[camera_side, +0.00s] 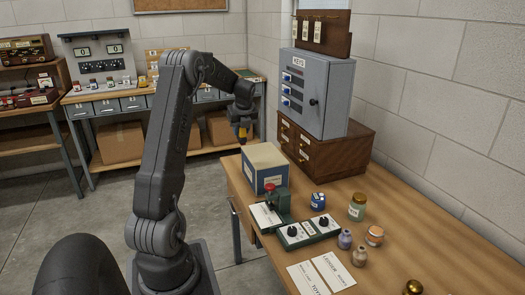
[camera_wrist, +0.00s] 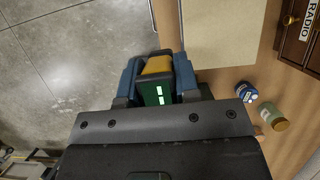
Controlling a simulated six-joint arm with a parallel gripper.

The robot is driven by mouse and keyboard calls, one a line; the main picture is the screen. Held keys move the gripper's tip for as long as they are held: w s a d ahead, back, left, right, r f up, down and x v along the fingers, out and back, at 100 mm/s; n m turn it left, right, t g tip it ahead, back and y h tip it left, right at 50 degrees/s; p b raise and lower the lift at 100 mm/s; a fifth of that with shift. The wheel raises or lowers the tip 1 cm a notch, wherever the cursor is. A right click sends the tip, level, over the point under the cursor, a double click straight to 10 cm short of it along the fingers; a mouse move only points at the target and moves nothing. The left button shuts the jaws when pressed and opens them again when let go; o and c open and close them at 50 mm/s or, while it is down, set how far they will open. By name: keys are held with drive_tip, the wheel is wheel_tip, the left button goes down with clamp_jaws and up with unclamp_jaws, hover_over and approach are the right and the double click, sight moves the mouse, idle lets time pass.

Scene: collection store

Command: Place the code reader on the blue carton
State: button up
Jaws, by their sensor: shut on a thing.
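The code reader, yellow and dark with a green lit face (camera_wrist: 158,88), is between the blue fingers of my gripper (camera_wrist: 158,78) in the wrist view. In the side view my gripper (camera_side: 242,132) is shut on it, above and just left of the carton, and the reader shows as a small yellow patch. The blue carton (camera_side: 270,178) stands on the wooden table with a cream top and a white label. In the wrist view its bare top (camera_wrist: 220,32) lies right of the reader. The reader appears apart from the carton.
Wooden drawers (camera_side: 320,150) bear a grey key cabinet (camera_side: 318,95) at the right. Several jars, including a green one (camera_side: 357,206), stand on the table. The carton's top is clear.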

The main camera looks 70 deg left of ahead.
drive_tip(key=w+f, duration=0.1)
drive_tip(key=w, duration=0.1)
drive_tip(key=w+d+f, duration=0.1)
drive_tip(key=w+f, duration=0.1)
drive_tip(key=w, duration=0.1)
drive_tip(key=w+f, duration=0.1)
drive_tip(key=w, duration=0.1)
drive_tip(key=shift+w+d+f, duration=0.2)
drive_tip(key=shift+w+f, duration=0.1)
drive_tip(key=shift+f, duration=2)
drive_tip(key=shift+f, duration=0.1)
drive_tip(key=o, duration=1)
